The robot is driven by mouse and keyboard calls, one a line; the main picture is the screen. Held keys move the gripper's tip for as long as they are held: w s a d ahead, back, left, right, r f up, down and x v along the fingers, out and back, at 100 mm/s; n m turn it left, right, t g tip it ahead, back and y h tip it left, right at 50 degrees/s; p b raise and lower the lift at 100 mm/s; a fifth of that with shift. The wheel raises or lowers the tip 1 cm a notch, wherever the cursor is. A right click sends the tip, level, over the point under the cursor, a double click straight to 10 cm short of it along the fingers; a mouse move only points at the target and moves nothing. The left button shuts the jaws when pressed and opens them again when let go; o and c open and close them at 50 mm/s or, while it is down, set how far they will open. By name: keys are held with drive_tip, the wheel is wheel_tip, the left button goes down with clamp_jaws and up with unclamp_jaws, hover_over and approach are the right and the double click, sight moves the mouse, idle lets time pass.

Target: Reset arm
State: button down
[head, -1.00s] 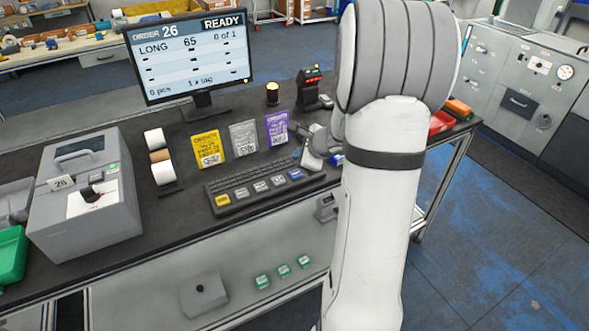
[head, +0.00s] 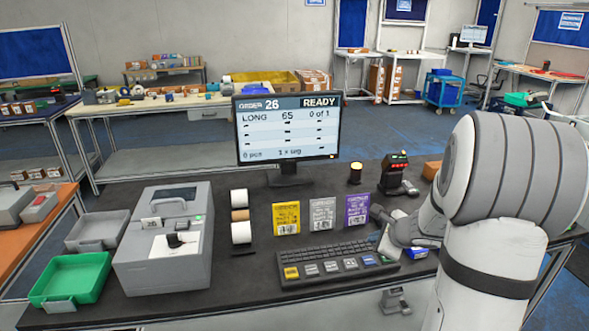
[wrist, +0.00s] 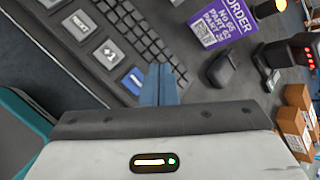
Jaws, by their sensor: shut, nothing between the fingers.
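My gripper (wrist: 160,84) is shut and empty in the wrist view, its blue-grey fingers together over the right end of the black keyboard (wrist: 105,32). In the head view my white and grey arm stands at the right and hides most of the gripper. The keyboard (head: 322,268) lies on the dark bench there. Behind it stand a yellow card (head: 286,218), a grey card (head: 321,215) and a purple card (head: 357,210). The purple card also shows in the wrist view (wrist: 218,22). I cannot tell whether the fingers touch a key.
A monitor (head: 287,130) reads "ORDER 26 READY". A scanner with red lights (head: 397,172) stands at the back right. A grey printer-like box (head: 165,240), white rolls (head: 240,218) and a green tray (head: 72,278) are at the left. Dark bench surface is clear in front of the rolls.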

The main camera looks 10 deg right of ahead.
drive_tip(key=s+a+r+n+g+y, duration=0.1)
drive_tip(key=s+a+r+n+g, duration=0.15)
drive_tip(key=s+a+n, duration=0.45)
drive_tip(key=s+a+r+n+g+y, duration=0.1)
drive_tip(key=s+a+r+n, duration=0.4)
drive_tip(key=a, duration=0.4)
drive_tip(key=s+r+n+g+h, duration=0.1)
drive_tip(key=s+n+h, duration=0.3)
drive_tip(key=s+n, duration=0.8)
drive_tip(key=shift+s+a+g, duration=0.25)
drive_tip(key=shift+s+g, duration=0.3)
drive_tip(key=shift+g, duration=0.2)
